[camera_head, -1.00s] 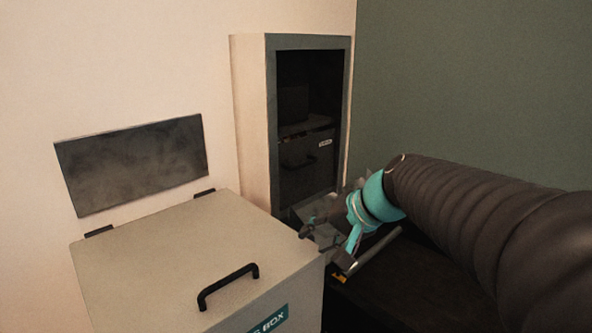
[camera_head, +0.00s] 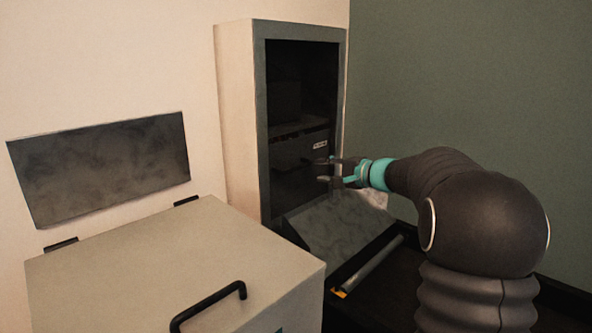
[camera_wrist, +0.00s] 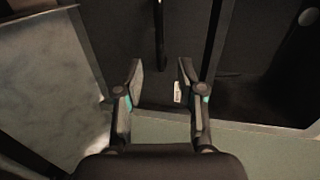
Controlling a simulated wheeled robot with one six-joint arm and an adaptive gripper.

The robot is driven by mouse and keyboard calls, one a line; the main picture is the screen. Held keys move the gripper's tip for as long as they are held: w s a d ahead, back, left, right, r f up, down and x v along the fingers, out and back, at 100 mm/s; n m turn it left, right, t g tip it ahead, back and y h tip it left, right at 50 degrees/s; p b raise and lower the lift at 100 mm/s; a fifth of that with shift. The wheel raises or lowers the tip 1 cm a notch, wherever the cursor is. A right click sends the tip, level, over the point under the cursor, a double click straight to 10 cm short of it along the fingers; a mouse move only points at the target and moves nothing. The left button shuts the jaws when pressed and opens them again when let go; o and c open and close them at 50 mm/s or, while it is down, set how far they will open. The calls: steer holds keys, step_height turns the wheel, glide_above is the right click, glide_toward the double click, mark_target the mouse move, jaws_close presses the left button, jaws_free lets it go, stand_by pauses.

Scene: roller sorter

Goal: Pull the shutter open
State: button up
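The shutter (camera_head: 284,182) looks to be the dark panel in the lower part of the grey-framed cabinet opening, with a small white label near its top right. In the wrist view the panel (camera_wrist: 181,35) fills the top middle, with a dark bar handle (camera_wrist: 160,38) and the label beside it. My gripper (camera_head: 318,171) is in front of the panel in the head view and hides part of it. In the wrist view my gripper (camera_wrist: 160,65) is open and empty, its fingertips apart and roughly in line with the handle's end. The remaining gap to the handle is unclear.
A slanted grey chute (camera_head: 335,237) lies below the opening. A dark tray (camera_head: 395,300) with a grey rod (camera_head: 372,264) is at right. A pale box (camera_head: 150,275) with a black handle stands at front left. A grey plate (camera_head: 100,172) is on the wall.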

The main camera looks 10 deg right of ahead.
mark_target(299, 168)
steer(key=x, duration=1)
steer(key=shift+w+a+f, duration=0.1)
steer(key=shift+w+a, duration=0.1)
steer(key=shift+w, duration=0.1)
jaws_close()
